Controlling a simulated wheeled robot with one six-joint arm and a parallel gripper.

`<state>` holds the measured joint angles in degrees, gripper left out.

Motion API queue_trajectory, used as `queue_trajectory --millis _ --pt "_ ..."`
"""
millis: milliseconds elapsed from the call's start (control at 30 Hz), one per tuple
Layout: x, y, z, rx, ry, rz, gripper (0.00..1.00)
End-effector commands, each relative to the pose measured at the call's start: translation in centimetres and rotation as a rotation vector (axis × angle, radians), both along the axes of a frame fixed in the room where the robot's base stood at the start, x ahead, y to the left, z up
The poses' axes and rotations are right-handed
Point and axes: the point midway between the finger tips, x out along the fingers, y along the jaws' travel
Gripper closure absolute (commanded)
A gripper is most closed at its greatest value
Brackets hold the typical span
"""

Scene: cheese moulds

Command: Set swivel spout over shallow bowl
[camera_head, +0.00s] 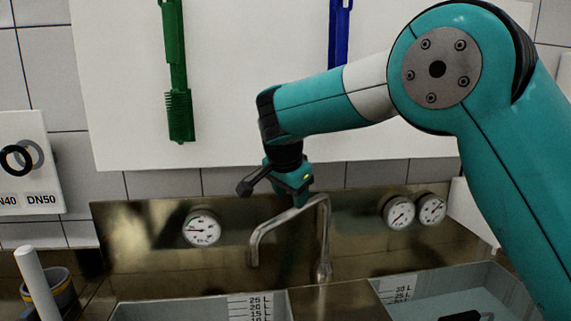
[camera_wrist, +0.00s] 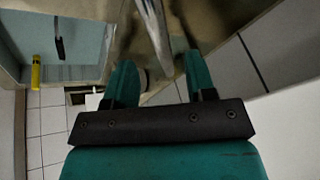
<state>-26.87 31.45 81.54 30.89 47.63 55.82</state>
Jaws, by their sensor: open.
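The swivel spout (camera_head: 290,215) is a bent metal pipe rising from the rim between two basins. Its outlet end hangs down at the left, toward the back edge of the left basin (camera_head: 205,303). The right basin (camera_head: 455,282) has a dark object in it. Both carry litre marks; I cannot tell which is the shallow bowl. My gripper (camera_head: 299,198) is at the top of the spout, fingers down. In the wrist view the open fingers (camera_wrist: 160,78) stand either side of the pipe (camera_wrist: 155,30); I cannot tell whether they touch it.
A metal backsplash with several gauges (camera_head: 202,228) stands close behind the spout. Above it a white board holds a green tool (camera_head: 177,75) and a blue tool (camera_head: 338,35). A white rod (camera_head: 38,285) stands at the lower left.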

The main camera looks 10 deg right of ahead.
Motion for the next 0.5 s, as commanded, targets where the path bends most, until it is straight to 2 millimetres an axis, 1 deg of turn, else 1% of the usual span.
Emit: queue_trajectory --millis 33,100,300,400,500 --pt "-0.5 0.4 1.2 0.003 -0.006 0.002 0.49" --pt "-1.2 0.8 2.9 0.003 -0.005 0.003 0.49" --pt "-3.0 1.8 7.5 0.002 -0.004 0.003 0.49" --pt "-3.7 2.1 9.2 0.003 -0.003 0.003 0.49" --pt "-4.2 2.3 10.3 0.001 -0.001 0.002 0.49"
